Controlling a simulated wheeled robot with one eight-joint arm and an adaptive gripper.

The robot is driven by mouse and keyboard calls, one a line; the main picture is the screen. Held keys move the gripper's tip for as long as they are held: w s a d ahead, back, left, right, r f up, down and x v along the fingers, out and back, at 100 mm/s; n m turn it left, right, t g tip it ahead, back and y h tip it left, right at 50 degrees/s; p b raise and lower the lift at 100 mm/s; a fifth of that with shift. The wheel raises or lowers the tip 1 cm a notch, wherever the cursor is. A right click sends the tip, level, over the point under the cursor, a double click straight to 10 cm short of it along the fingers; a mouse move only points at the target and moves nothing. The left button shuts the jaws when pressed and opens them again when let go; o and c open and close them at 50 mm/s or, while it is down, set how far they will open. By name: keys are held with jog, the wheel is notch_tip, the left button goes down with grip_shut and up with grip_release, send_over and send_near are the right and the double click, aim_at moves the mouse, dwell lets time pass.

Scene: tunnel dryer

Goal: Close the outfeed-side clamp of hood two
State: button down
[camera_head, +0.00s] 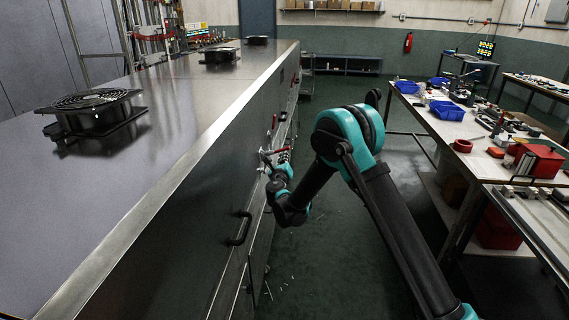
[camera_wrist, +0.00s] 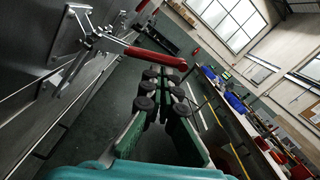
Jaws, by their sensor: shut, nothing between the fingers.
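A metal toggle clamp (camera_wrist: 88,42) with a red handle (camera_wrist: 155,57) is mounted on the dryer's side panel, at the upper left of the wrist view. Its handle sticks out from the panel toward the fingers. My gripper (camera_wrist: 161,80) is shut and empty, its dark round pads just below the handle's end in the picture. I cannot tell whether they touch it. In the head view the clamp (camera_head: 266,156) is small, beside my gripper at the dryer's side, partly hidden by my arm. Which hood it belongs to is not readable.
The dryer's long metal top (camera_head: 180,110) carries several black fans. A black pull handle (camera_head: 240,228) juts from the side panel nearer me. Another red handle (camera_wrist: 143,6) shows farther along. A workbench (camera_head: 440,112) with blue bins stands right, across a clear aisle floor.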

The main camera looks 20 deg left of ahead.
aim_at(282, 150)
jog(key=r+n, duration=0.1)
jog(key=n, duration=0.1)
jog(key=a+r+n, duration=0.1)
jog(key=r, duration=0.1)
jog(key=shift+s+n, duration=0.15)
jog(key=shift+n, duration=0.25)
jog(key=shift+s+a+r, duration=0.15)
jog(key=shift+a+r, duration=0.65)
jog(key=shift+r, duration=0.15)
jog(key=shift+a, duration=0.1)
